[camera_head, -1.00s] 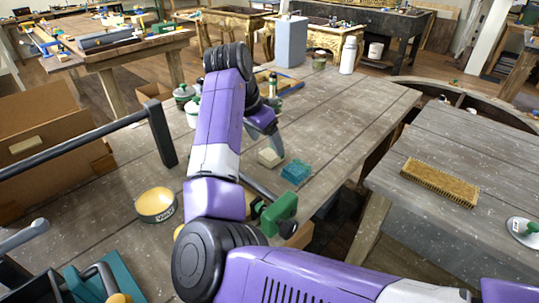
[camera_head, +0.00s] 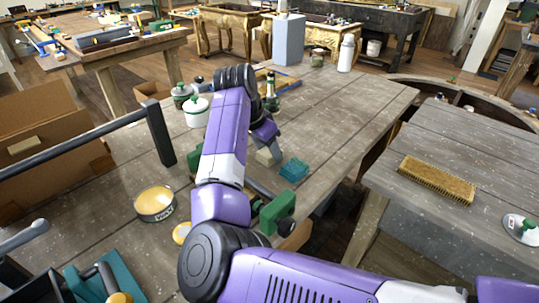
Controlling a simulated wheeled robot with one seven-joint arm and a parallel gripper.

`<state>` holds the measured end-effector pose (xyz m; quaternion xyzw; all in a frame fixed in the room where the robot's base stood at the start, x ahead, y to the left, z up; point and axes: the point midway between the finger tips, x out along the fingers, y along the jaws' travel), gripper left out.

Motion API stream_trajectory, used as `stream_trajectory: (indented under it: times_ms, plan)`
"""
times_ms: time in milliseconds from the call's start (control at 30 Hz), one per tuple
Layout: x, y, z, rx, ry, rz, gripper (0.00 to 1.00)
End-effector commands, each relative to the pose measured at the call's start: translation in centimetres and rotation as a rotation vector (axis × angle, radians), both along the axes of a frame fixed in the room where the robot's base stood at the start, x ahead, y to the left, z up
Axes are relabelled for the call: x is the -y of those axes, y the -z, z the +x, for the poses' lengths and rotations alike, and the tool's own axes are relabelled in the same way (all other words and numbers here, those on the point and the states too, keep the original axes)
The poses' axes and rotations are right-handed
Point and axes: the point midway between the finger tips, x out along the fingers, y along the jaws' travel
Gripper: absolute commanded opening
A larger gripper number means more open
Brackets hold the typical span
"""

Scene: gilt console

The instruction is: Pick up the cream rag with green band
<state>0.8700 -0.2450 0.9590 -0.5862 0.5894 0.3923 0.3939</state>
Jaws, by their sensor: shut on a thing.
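The cream rag (camera_head: 264,158) shows as a small pale patch on or just above the wooden workbench, at the lower end of my arm. Its green band cannot be made out. My gripper (camera_head: 272,147) points down at the rag and is shut on it. The fingertips are small and partly hidden by my purple arm, so I cannot tell whether the rag is clear of the bench top.
A teal block-like item (camera_head: 294,170) lies just right of the rag. A green bottle (camera_head: 272,98) and white pot (camera_head: 197,112) stand behind. A yellow-filled tin (camera_head: 155,204) and green clamp (camera_head: 278,212) are nearer. The bench's far right (camera_head: 340,100) is clear.

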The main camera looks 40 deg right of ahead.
Motion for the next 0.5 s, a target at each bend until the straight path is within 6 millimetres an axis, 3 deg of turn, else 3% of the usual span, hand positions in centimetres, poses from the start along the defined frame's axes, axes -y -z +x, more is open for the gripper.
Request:
stream_trajectory:
  times_ms: [267, 500]
  plan:
    - [0.0, -0.2, 0.0, 0.001, 0.0, 0.0, 0.12]
    - [0.0, -2.1, 0.1, 0.001, 0.001, -0.001, 0.12]
